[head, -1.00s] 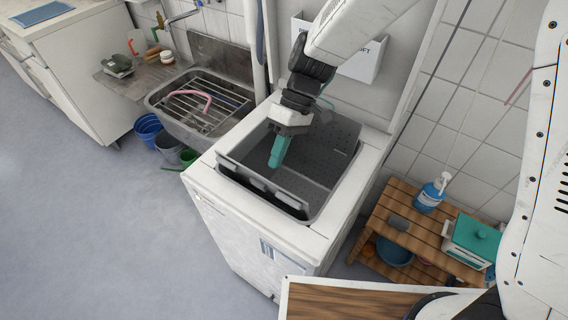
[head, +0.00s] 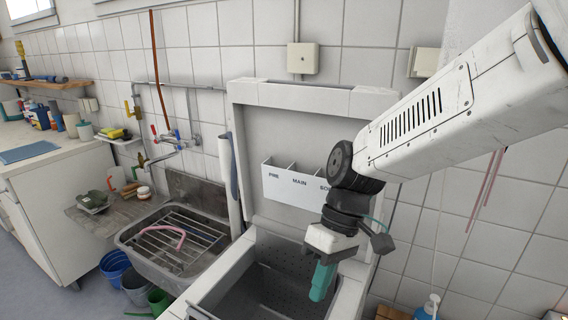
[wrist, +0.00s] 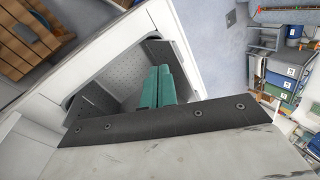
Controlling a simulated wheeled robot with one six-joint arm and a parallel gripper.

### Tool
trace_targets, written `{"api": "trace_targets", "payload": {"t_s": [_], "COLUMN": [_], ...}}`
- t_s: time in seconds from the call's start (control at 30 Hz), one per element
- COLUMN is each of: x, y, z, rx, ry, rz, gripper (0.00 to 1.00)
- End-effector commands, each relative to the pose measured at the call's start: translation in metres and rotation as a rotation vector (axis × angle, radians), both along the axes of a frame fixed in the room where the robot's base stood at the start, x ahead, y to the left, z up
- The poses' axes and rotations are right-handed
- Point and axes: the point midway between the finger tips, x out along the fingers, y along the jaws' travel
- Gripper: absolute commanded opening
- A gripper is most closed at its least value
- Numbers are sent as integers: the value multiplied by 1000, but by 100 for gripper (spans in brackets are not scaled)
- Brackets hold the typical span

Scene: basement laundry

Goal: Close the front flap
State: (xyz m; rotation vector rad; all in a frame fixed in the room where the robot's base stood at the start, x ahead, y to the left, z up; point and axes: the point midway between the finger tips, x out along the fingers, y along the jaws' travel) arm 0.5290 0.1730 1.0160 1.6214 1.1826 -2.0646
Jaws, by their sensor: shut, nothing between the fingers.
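The front flap is a dark panel at the drum opening of a white top-loading washer. In the wrist view, the dark panel at the upper right of the opening looks like this flap (wrist: 168,52), tilted up rather than lying flat. My gripper (head: 322,282) has teal fingers pressed together, pointing down into the grey tub. The fingers also show in the wrist view (wrist: 158,88), over the opening and apart from the flap as far as I can tell.
The washer's raised lid (head: 300,120) stands behind the opening with a detergent tray (head: 296,184) on it. A sink with a rack (head: 170,250) is to the left, with buckets (head: 137,287) below.

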Motion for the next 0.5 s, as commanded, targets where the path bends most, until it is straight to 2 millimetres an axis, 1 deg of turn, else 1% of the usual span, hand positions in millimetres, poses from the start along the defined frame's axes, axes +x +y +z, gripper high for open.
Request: {"api": "trace_targets", "payload": {"t_s": [0.03,0.2,0.37,0.5], "x": [-3,-20,-43,-66], "y": [-17,-70,-117,-154], "z": [13,43,63,74], "rx": [-19,-103,-183,-252], "ry": [-26,-100,-170,-232], "rz": [-47,-213,-383,-543], "gripper": [0,0,0,0]}}
